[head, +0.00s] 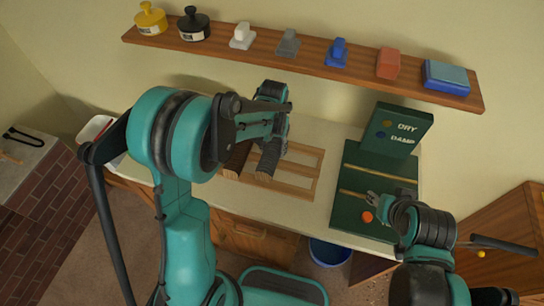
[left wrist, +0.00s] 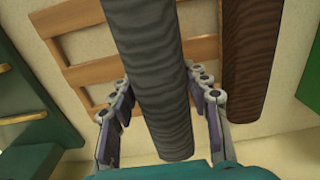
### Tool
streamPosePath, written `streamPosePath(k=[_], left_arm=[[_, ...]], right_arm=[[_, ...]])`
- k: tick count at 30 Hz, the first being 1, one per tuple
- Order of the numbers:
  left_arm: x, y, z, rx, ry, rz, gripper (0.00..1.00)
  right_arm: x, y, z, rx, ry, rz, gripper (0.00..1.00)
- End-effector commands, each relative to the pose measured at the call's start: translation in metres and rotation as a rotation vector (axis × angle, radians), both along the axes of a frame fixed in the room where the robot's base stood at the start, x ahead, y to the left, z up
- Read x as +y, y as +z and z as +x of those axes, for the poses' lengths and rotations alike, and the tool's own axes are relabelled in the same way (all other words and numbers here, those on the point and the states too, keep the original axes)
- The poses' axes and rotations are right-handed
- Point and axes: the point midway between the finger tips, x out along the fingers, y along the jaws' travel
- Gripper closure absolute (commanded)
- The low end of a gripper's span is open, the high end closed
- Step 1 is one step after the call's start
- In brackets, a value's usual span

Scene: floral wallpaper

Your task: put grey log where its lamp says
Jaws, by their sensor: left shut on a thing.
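The grey log (left wrist: 150,75) runs between the two fingers of my left gripper (left wrist: 160,115), which is shut on it. In the head view the grey log (head: 267,164) is partly hidden by my left wrist, over the slatted wooden rack (head: 301,172). I cannot tell whether it is clear of the slats. A dark brown log (head: 237,160) lies beside it. The green sign (head: 398,128) reads DRY, with an amber lamp (head: 387,122), and DAMP, with a blue lamp (head: 380,135). I cannot tell which is lit. My right gripper (head: 372,198) is over the green board; its opening is unclear.
The green board (head: 352,207) has two wooden strips and an orange disc (head: 367,217). A blue bucket (head: 329,253) stands below the counter. The counter between rack and board is clear.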

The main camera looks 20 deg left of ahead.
Motion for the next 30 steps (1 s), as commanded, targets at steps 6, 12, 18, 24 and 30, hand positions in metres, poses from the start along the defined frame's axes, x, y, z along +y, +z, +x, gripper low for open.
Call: streamPosePath(k=[6,12,18,24,30], left_arm=[[0.003,-0.018,0.000,0.000,0.000,0.000,1.00],[0.003,-0.042,0.000,0.000,0.000,0.000,1.00],[0.003,-0.041,0.000,0.000,0.000,0.000,1.00],[0.003,-0.045,0.000,0.000,0.000,0.000,0.40],[0.003,-0.044,0.000,0.000,0.000,0.000,0.32]], right_arm=[[0.000,-0.006,0.000,0.000,0.000,0.000,0.60],[0.000,-0.014,0.000,0.000,0.000,0.000,0.60],[0.000,-0.013,0.000,0.000,0.000,0.000,0.60],[0.000,-0.016,0.000,0.000,0.000,0.000,0.60],[0.000,-0.016,0.000,0.000,0.000,0.000,0.60]])
